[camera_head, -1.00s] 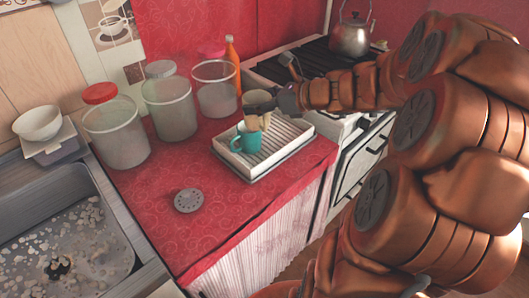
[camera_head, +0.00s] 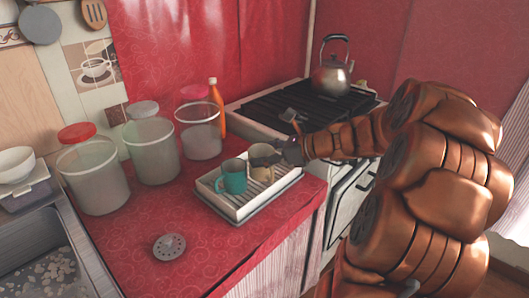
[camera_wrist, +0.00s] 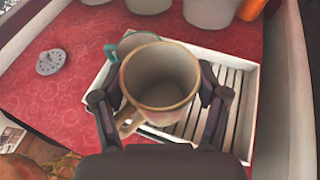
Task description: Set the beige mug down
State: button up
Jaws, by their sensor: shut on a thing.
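The beige mug (camera_wrist: 160,82) is upright between the fingers of my gripper (camera_wrist: 160,100), which is shut on it. In the head view the beige mug (camera_head: 262,172) is at the white slatted tray (camera_head: 240,213), right beside the teal mug (camera_head: 234,176). My gripper (camera_head: 275,156) reaches it from the right and covers part of it. The teal mug (camera_wrist: 128,44) stands behind the beige mug in the wrist view and is partly hidden by it. I cannot tell whether the beige mug's base touches the slats.
Several clear jars (camera_head: 152,150) and an orange bottle (camera_head: 216,105) stand behind the tray on the red counter. A grey round strainer (camera_head: 169,247) lies in front. A stove with a kettle (camera_head: 332,75) is at the back right, a sink (camera_head: 45,255) at the left. The tray's right slats (camera_wrist: 232,110) are bare.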

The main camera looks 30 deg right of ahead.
jog(key=shift+w+d+f, duration=0.7)
jog(key=shift+w+d, duration=0.15)
jog(key=shift+w, duration=0.25)
jog(key=shift+w+d+f, duration=0.75)
jog(key=shift+w+d, duration=0.15)
jog(key=shift+w, duration=0.2)
jog(key=shift+w+d+f, duration=0.7)
jog(key=shift+w+d, duration=0.15)
jog(key=shift+w, duration=0.25)
jog(key=shift+f, duration=0.1)
jog(key=o, duration=1.4)
jog(key=shift+o, duration=0.2)
